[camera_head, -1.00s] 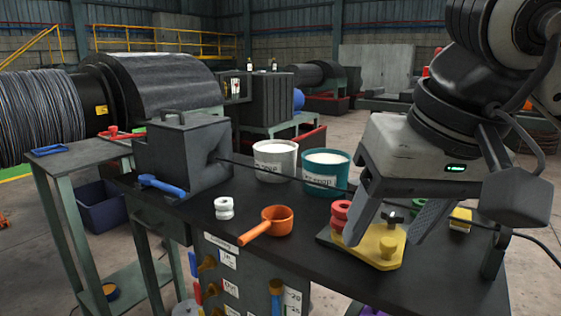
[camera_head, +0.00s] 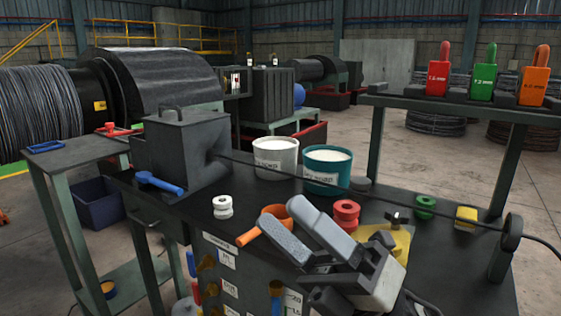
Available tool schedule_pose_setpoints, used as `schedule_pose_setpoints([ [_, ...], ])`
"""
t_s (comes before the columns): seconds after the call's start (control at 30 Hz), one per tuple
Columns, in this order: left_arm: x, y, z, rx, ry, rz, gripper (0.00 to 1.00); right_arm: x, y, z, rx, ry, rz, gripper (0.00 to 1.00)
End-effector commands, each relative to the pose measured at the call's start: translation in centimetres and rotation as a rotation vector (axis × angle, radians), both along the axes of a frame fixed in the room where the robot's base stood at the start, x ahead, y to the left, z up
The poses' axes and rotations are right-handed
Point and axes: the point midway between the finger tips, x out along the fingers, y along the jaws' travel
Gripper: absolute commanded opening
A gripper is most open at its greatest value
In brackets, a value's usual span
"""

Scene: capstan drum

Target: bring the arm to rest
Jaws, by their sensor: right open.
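My right gripper (camera_head: 286,213) is low at the bottom middle of the head view, over the front of the dark workbench (camera_head: 210,205). The gripper body covers part of a yellow plate (camera_head: 401,240). A red spool (camera_head: 345,214) stands just right of the fingers. My left gripper is out of view.
A white spool (camera_head: 222,207), a white bucket (camera_head: 275,157) and a teal bucket (camera_head: 327,170) stand on the bench, with a grey box (camera_head: 185,150) at left. A thin cable (camera_head: 400,203) crosses above the bench. Red, green and orange weights (camera_head: 484,80) stand on a rear shelf.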

Motion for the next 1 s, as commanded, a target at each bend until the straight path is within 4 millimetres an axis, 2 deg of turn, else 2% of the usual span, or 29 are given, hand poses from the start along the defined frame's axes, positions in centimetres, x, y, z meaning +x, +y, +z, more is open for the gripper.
schedule_pose_setpoints([
  [0.03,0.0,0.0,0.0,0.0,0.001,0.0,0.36,2.0,-1.4,-3.0,0.084,0.253,-0.015,0.59],
  [0.07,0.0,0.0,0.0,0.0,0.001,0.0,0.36,3.1,-2.3,-4.8,0.136,0.397,-0.022,0.59],
  [0.1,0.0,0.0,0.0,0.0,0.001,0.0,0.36,4.3,-3.5,-7.4,0.205,0.579,-0.035,0.59],
  [0.17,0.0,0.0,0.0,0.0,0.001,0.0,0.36,5.3,-5.1,-11.6,0.304,0.825,-0.052,0.59],
  [0.23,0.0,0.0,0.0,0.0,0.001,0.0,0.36,5.6,-6.8,-16.7,0.421,1.088,-0.076,0.59],
  [0.3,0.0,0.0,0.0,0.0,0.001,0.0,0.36,4.9,-8.3,-21.8,0.538,1.326,-0.105,0.59],
  [0.37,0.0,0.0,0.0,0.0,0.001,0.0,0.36,3.5,-9.4,-26.1,0.638,1.516,-0.135,0.59],
  [0.4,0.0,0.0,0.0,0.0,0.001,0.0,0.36,2.4,-10.1,-28.7,0.704,1.632,-0.154,0.59],
  [0.5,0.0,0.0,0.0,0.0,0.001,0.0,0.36,-0.9,-11.3,-34.1,0.855,1.872,-0.206,0.59],
  [0.6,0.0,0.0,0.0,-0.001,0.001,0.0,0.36,-4.0,-12.1,-37.8,0.973,2.041,-0.254,0.59],
  [0.7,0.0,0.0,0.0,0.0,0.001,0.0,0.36,-6.1,-12.5,-39.8,1.048,2.14,-0.288,0.59],
  [0.8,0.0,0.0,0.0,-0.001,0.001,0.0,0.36,-7.1,-12.6,-40.7,1.084,2.185,-0.302,0.59],
  [1.0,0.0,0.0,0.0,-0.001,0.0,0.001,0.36,-7.2,-12.6,-40.8,1.087,2.19,-0.305,0.59],
])
